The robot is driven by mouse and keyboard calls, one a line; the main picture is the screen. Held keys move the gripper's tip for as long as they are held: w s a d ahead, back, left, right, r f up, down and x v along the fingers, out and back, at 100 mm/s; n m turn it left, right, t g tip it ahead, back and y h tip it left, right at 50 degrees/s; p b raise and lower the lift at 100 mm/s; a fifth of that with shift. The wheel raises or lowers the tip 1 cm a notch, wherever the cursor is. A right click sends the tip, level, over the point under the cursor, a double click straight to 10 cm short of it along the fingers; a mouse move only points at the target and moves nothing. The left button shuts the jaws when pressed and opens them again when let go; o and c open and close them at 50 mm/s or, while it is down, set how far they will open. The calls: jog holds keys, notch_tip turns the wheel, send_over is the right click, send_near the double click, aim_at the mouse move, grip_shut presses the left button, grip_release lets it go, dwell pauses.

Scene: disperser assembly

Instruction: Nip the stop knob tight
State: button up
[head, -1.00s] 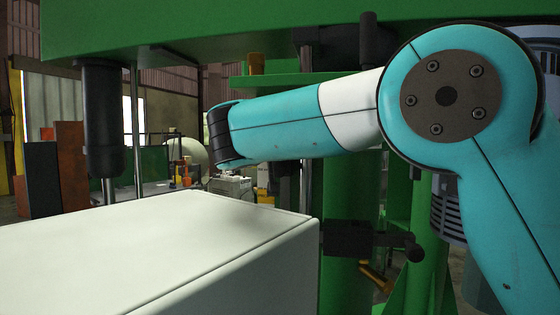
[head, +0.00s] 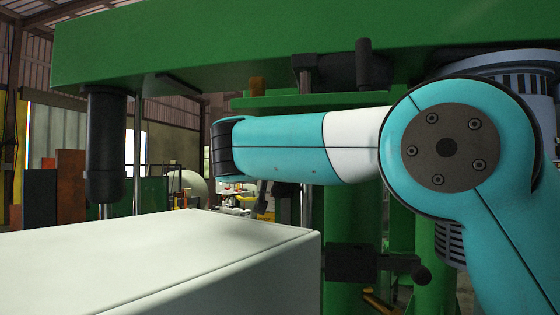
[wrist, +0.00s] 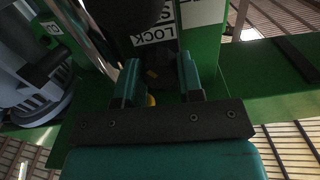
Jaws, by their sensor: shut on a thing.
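In the wrist view my gripper (wrist: 159,64) has its two teal fingers closed on either side of a dark knob (wrist: 160,74), which I take to be the stop knob. The knob is in deep shadow, so its outline and how far it is turned cannot be told. A white label (wrist: 155,34) with "LOCK" on it sits just beyond the fingertips on the green machine. In the head view my gripper and the knob it holds are hidden behind my arm and the machine parts.
A green beam (head: 240,52) spans the head view above my arm. A pale box-like surface (head: 150,255) fills the lower left. A black cylinder (head: 104,145) hangs at left. A dark clamp with a handle (head: 375,265) sits on the green column below my forearm.

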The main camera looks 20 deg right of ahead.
jog(key=o, duration=0.9)
jog(key=shift+r, duration=0.15)
